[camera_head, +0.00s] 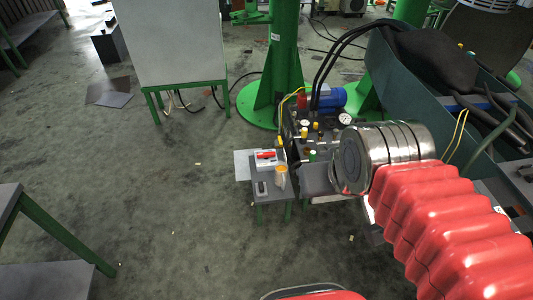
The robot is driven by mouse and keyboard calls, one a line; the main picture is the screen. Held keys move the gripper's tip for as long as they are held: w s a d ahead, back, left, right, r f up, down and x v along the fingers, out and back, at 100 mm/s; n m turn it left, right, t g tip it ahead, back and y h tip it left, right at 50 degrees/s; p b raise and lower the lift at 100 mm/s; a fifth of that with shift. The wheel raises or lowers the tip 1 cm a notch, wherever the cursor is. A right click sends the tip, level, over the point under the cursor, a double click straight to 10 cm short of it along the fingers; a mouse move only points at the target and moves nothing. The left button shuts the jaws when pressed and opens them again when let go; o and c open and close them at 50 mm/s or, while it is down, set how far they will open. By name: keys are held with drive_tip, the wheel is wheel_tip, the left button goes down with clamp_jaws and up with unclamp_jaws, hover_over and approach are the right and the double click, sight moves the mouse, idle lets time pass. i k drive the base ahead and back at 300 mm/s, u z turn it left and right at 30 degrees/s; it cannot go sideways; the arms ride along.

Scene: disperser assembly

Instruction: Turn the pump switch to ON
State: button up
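The pump unit (322,122) stands right of centre, with a blue motor (330,98), gauges, yellow and red fittings and black hoses rising from it. I cannot pick out a pump switch or read any ON mark. My arm's red ribbed sleeve (450,235) comes in from the lower right. A banded metal cylinder (385,155) at its end hides part of the pump's right side. My gripper's fingers are not visible.
A yellowish cup (281,176) and a small dark block (261,188) are on the low stand. A green column (285,60), a pale panel on green legs (168,45) and a dark green trough (410,85) stand behind. The floor left of the stand is mostly clear.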

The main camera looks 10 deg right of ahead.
sight(265, 155)
drive_tip(key=u, duration=0.5)
drive_tip(key=i, duration=1.6)
drive_tip(key=z, duration=0.5)
